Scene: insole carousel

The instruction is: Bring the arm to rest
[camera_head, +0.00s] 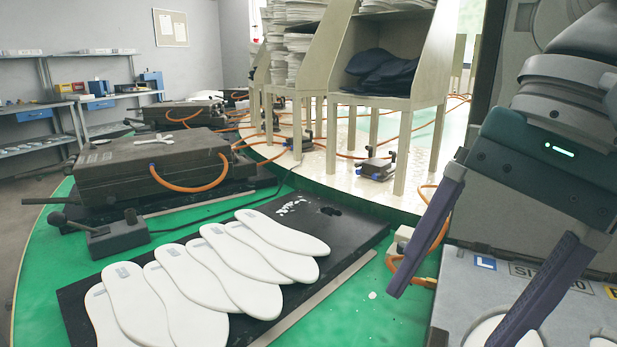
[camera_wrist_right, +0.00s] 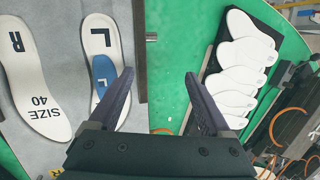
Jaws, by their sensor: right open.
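My right gripper (camera_head: 462,290) hangs at the right of the head view, its two dark fingers spread wide with nothing between them. In the right wrist view the same open gripper (camera_wrist_right: 165,90) is above the green carousel surface (camera_wrist_right: 172,45), between the grey fixture and the black board. My left gripper is not in view. Several white insoles (camera_head: 222,262) lie overlapping in a row on the black board (camera_head: 352,232). In the right wrist view, an insole marked R and SIZE 40 (camera_wrist_right: 32,82) and one marked L with a blue patch (camera_wrist_right: 103,60) lie on the grey fixture (camera_wrist_right: 67,15).
A dark machine (camera_head: 150,163) with an orange hose and a small lever box (camera_head: 118,238) stand at the left on the green carousel (camera_head: 345,320). Wooden racks (camera_head: 345,40) with white stacks and dark cloth stand at the back. The green strip beside the board is mostly clear.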

